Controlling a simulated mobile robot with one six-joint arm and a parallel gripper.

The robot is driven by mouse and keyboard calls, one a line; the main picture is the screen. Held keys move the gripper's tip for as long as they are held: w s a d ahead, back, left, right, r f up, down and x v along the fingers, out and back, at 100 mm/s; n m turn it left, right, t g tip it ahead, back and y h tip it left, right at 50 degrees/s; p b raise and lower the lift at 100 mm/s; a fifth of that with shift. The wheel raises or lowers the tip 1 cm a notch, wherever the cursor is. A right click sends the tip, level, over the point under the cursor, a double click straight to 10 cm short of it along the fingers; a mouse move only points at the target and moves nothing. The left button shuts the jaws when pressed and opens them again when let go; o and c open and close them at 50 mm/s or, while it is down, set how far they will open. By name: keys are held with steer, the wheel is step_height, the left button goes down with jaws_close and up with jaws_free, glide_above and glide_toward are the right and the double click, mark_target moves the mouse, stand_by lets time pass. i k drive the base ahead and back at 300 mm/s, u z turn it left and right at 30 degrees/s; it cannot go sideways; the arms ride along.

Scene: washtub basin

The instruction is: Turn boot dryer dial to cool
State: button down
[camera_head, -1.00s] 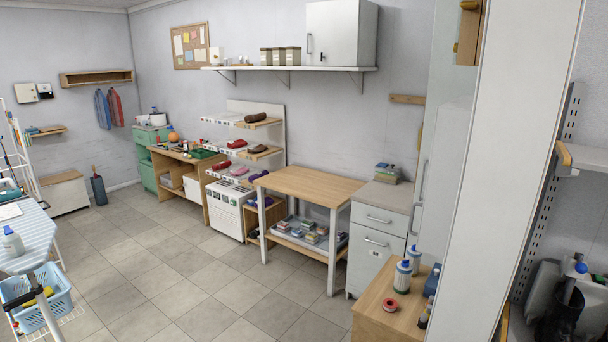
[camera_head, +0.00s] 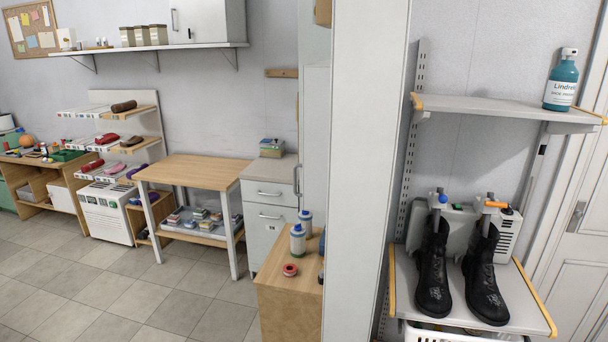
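A grey boot dryer (camera_head: 454,223) stands on the lower shelf at the right, behind a pair of black boots. The left boot (camera_head: 433,272) and right boot (camera_head: 484,277) stand upright in front of it, and upright tubes rise from their tops. A blue knob-like part (camera_head: 442,198) shows above the left boot and an orange part (camera_head: 496,204) above the right one. A small dark part (camera_head: 507,211) is on top of the vented right end. I cannot tell which of these is the dial, or its setting. My gripper is not in view.
The lower shelf (camera_head: 402,300) has wooden edge strips, with a white basket (camera_head: 440,334) under it. An upper shelf (camera_head: 490,108) holds a teal bottle (camera_head: 561,80). A white upright panel (camera_head: 366,160) stands left of the shelves. Open tiled floor lies at the left.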

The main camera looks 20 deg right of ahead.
mark_target(508, 211)
steer(key=u, duration=1.45)
steer(key=k, duration=0.15)
steer(key=z, duration=3.2)
